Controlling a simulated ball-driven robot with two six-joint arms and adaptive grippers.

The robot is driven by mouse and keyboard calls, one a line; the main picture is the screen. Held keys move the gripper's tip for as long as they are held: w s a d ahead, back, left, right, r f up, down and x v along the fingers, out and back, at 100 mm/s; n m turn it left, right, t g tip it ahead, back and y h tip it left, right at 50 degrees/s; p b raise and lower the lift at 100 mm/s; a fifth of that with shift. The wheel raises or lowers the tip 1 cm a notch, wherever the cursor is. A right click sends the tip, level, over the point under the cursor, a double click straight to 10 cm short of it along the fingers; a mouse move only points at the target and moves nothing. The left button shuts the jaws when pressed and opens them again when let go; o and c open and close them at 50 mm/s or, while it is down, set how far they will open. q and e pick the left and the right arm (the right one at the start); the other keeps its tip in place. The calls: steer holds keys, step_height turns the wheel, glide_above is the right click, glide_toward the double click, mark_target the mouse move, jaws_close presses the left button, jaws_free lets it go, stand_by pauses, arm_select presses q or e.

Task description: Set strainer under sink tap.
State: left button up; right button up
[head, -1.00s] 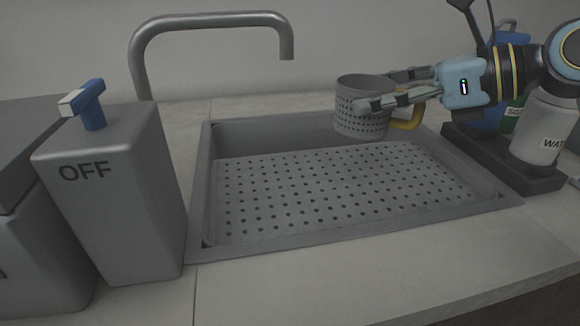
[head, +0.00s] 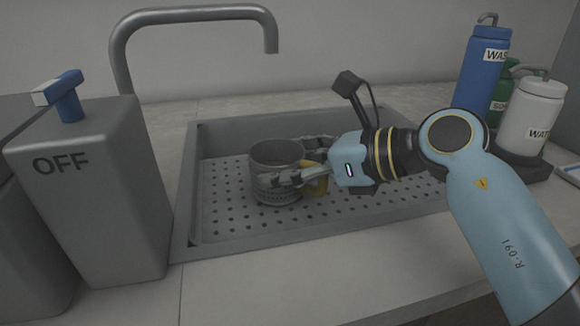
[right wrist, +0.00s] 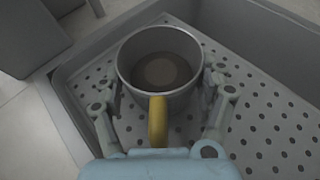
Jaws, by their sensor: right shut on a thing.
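The strainer (head: 276,155) is a grey perforated cup with a yellow handle (head: 316,184). It is in the sink (head: 222,216), low over or on the perforated floor; I cannot tell whether it touches. My right gripper (head: 285,176) is shut around its sides, with the handle toward the palm. In the right wrist view the strainer (right wrist: 158,50) is upright between the fingers and a round disc shows inside. The grey tap (head: 270,45) arches from the left, and its spout ends above and behind the strainer. My left gripper is not in view.
A grey box marked OFF (head: 95,200) with a blue lever (head: 65,95) stands left of the sink. A blue bottle (head: 480,75), a green bottle (head: 503,90) and a white bottle (head: 530,118) stand at the right. The sink's left floor is clear.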

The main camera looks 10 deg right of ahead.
steer(key=shift+f, duration=0.15)
steer(key=o, duration=1.3)
steer(key=shift+o, duration=0.2)
steer(key=shift+r, duration=0.2)
steer(key=p+v, duration=0.1)
steer(key=v, duration=1.1)
steer(key=shift+s+f, duration=0.1)
